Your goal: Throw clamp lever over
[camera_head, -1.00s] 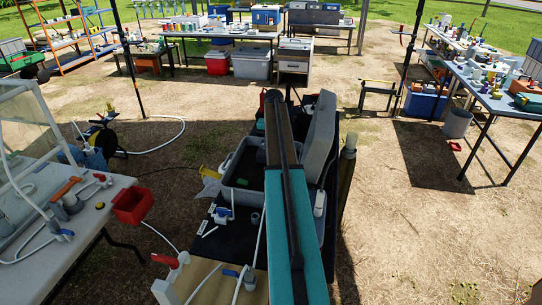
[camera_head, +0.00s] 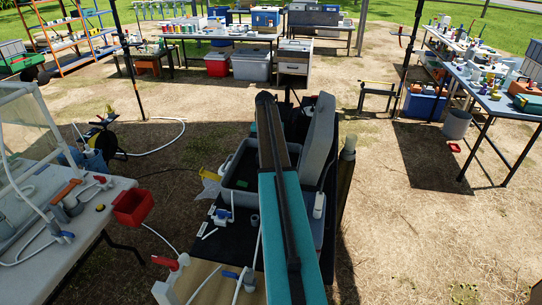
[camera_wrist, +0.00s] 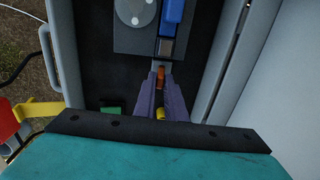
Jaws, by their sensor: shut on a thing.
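In the wrist view, my gripper (camera_wrist: 160,88) reaches down into a dark-floored grey tray. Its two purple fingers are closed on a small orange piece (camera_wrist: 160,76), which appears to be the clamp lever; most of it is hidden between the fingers. A bar with a blue block (camera_wrist: 172,17) and a metal end lies just beyond the fingertips, beside a grey plate (camera_wrist: 126,36) with a white disc. A small yellow piece (camera_wrist: 160,113) shows between the fingers, nearer the wrist. In the head view, my teal arm hides the gripper and the clamp.
The grey tray (camera_head: 229,191) stands on a dark bench, its walls close around my gripper. A tall grey panel (camera_head: 319,135) stands to its right. White valves with blue handles (camera_head: 222,215) lie in front. A red bin (camera_head: 132,206) hangs at the left table.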

